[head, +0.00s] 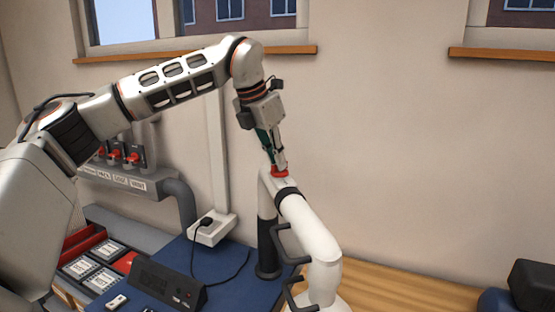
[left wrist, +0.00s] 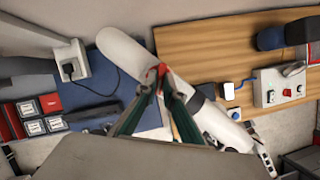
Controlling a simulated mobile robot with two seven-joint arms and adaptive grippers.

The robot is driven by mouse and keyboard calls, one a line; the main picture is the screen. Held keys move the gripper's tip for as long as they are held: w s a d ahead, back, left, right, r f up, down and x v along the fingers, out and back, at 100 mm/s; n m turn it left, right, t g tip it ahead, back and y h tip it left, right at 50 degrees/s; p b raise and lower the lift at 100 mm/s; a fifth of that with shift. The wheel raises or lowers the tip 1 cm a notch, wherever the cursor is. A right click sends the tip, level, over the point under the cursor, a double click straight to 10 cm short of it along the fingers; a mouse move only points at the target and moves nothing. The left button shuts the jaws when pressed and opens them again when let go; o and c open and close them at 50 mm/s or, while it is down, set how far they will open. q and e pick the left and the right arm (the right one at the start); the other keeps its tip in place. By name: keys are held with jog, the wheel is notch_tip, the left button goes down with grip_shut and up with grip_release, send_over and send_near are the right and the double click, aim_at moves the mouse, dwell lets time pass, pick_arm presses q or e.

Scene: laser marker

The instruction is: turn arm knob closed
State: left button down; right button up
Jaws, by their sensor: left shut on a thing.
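The arm knob is a small red knob (head: 280,171) on top of the white extraction arm (head: 312,232), near its upper end. My left gripper (head: 279,167) points down from above, and its fingers are shut on the red knob. In the left wrist view the red knob (left wrist: 160,70) shows between the two green-sided fingertips (left wrist: 160,78), with the white arm (left wrist: 122,52) running beneath. The fingers hide part of the knob, so its exact turn angle cannot be told. My right gripper is in neither view.
A blue mat (head: 236,284) carries a black device (head: 168,286). A white power socket (head: 212,230) with a black plug is behind. Red-handled valves (head: 132,158) sit on a grey pipe at left.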

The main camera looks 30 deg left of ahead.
pick_arm(q)
jog(key=m, duration=0.2)
jog(key=m+g+h, duration=0.1)
jog(key=m, duration=0.2)
jog(key=shift+w+a+h, duration=0.1)
jog(key=shift+a+h, duration=0.1)
jog(key=shift+h, duration=0.1)
dwell(0.5)
jog(key=c, duration=2.2)
grip_release()
jog(key=shift+o, duration=0.2)
jog(key=v, duration=1.2)
jog(key=shift+w, duration=0.2)
